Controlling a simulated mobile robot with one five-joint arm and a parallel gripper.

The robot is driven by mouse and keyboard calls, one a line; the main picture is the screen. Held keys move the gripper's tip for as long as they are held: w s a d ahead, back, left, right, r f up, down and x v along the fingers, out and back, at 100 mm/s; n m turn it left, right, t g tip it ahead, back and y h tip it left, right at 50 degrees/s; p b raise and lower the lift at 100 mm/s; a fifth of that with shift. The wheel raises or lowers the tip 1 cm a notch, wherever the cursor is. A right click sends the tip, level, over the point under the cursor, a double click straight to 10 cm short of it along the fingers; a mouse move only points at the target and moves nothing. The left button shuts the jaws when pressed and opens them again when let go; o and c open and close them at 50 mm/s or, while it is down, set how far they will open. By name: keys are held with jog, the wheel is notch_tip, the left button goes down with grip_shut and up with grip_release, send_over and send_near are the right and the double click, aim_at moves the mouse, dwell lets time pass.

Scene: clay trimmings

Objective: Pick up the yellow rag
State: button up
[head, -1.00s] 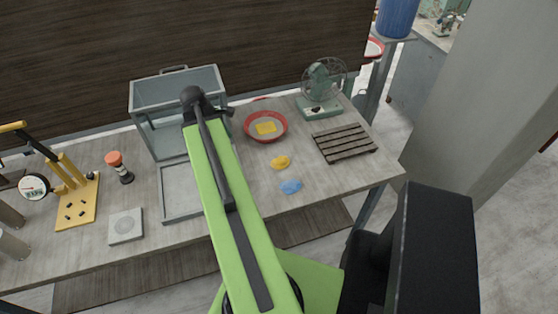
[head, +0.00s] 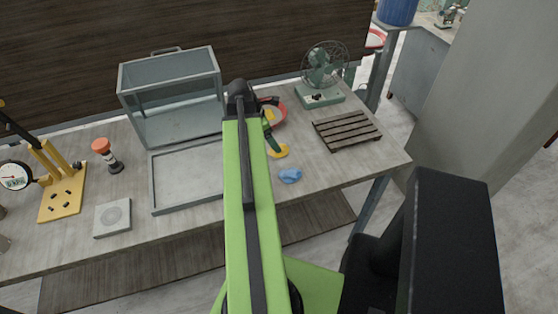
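The yellow rag (head: 282,152) lies crumpled on the grey table top, right of my green arm. My gripper (head: 273,146) is small and dark in this view and points down with its tip at the left edge of the rag. It covers a little of the rag's left side. I cannot tell whether the fingers touch the rag or hang above it, or whether they are open or shut.
A blue rag (head: 290,175) lies just in front. A slatted wooden rack (head: 347,130) and a green fan (head: 321,93) are to the right. A glass-walled case (head: 172,95) with a framed tray stands left.

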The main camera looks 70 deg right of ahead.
aim_at(285, 149)
jog(key=shift+x, duration=0.95)
jog(key=shift+r, duration=0.1)
jog(key=b+x, duration=0.5)
jog(key=shift+f, duration=0.2)
jog(key=shift+r, duration=0.2)
jog(key=c, duration=1.5)
jog(key=shift+w, duration=0.1)
